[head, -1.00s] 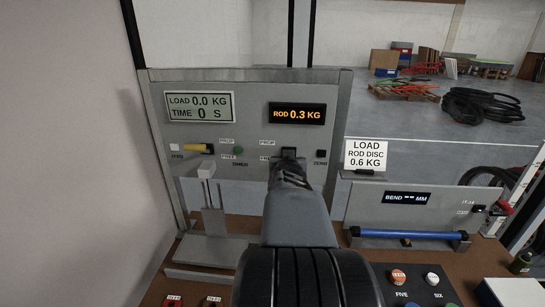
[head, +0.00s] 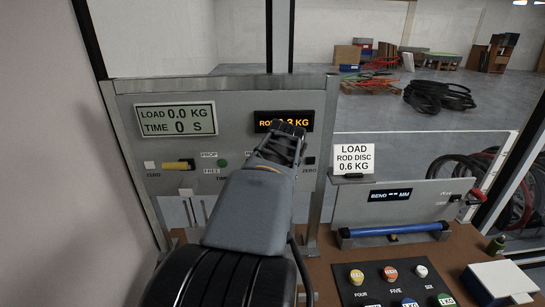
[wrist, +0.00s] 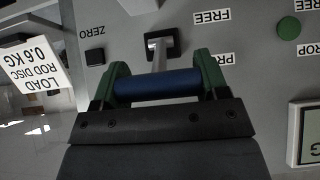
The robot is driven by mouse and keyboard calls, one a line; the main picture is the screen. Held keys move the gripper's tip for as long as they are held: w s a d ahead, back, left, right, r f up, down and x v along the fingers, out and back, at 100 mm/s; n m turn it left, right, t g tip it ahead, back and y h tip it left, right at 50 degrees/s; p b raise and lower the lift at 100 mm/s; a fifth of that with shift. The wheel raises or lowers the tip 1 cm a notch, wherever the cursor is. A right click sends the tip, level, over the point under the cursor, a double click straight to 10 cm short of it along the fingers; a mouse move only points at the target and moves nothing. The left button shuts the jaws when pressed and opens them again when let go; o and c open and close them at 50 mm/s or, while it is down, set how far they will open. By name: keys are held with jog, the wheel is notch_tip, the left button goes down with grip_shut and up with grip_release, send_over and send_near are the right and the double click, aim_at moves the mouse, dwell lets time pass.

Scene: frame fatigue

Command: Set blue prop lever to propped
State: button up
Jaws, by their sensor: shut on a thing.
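The blue prop lever (wrist: 158,86) shows in the wrist view, which is upside down. Its blue grip lies between the two green fingertips of my gripper (wrist: 163,80), which is shut on it. A metal shaft runs from the grip to a dark square mount on the panel. The grip lies toward the PROP label's (wrist: 214,58) side of the mount, away from FREE (wrist: 212,17). In the head view my gripper (head: 284,136) is at the panel's upper right, overlapping the orange rod display, and hides the lever.
A yellow lever (head: 178,166) and a green button (head: 222,163) are left on the grey panel (head: 230,100). A blue rod (head: 395,229) lies at right below the LOAD sign (head: 354,159). Several coloured knobbed weights (head: 390,272) stand on a dark tray in front.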

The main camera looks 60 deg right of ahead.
jog(key=shift+p, duration=0.3)
jog(key=o, duration=1.3)
jog(key=shift+r, duration=0.1)
jog(key=b+v, duration=0.2)
jog(key=v, duration=1.1)
jog(key=shift+r, duration=0.45)
jog(key=shift+a, duration=0.1)
